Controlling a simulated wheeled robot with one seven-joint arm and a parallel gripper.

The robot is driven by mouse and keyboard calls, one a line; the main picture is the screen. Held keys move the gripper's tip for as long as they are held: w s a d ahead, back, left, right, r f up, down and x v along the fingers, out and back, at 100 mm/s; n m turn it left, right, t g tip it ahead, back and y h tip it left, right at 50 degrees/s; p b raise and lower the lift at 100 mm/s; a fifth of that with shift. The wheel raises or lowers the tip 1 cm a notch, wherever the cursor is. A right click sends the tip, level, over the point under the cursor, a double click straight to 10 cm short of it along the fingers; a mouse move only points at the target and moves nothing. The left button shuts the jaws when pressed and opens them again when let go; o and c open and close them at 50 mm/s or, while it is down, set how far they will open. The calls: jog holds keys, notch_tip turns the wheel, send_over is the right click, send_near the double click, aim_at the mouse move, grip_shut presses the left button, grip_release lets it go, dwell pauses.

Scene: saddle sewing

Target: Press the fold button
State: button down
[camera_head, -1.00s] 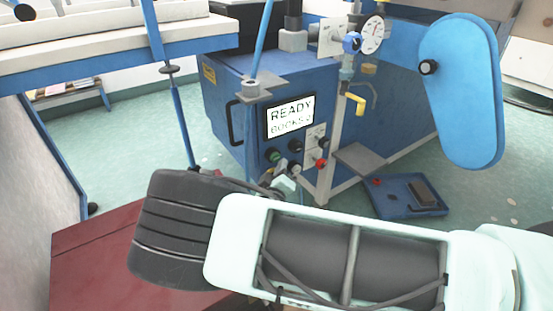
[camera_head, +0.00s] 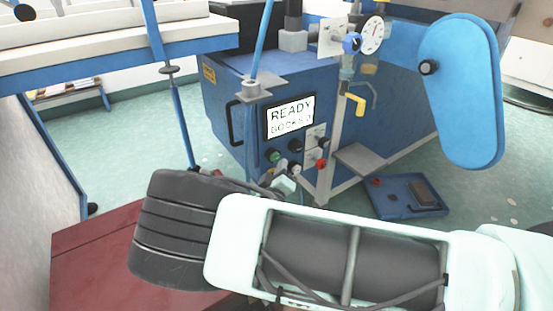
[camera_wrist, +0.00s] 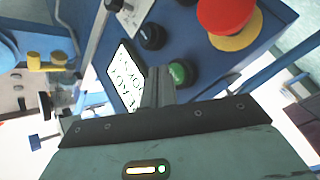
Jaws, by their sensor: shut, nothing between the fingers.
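The blue machine (camera_head: 225,95) has a lit screen (camera_head: 290,115) reading READY on its front panel. No label that I can read names the fold button. My gripper (camera_head: 284,184) is just below these controls, partly hidden by my arm. In the wrist view my gripper (camera_wrist: 158,75) is shut and empty, its tips beside the green button (camera_wrist: 182,73). The black knob (camera_wrist: 152,37) is beyond the tips. I cannot tell whether they touch anything.
A red mushroom button on a yellow base (camera_wrist: 230,20) is nearby in the wrist view. A post with a yellow-handled valve (camera_head: 355,103) and gauge (camera_head: 372,35) stands right of the panel. A blue tray (camera_head: 395,200) lies at right. A blue rod (camera_head: 180,115) stands at left.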

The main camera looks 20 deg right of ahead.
jog(key=shift+w, duration=0.15)
dwell(0.5)
jog(key=shift+w+a, duration=0.15)
jog(key=shift+w, duration=0.1)
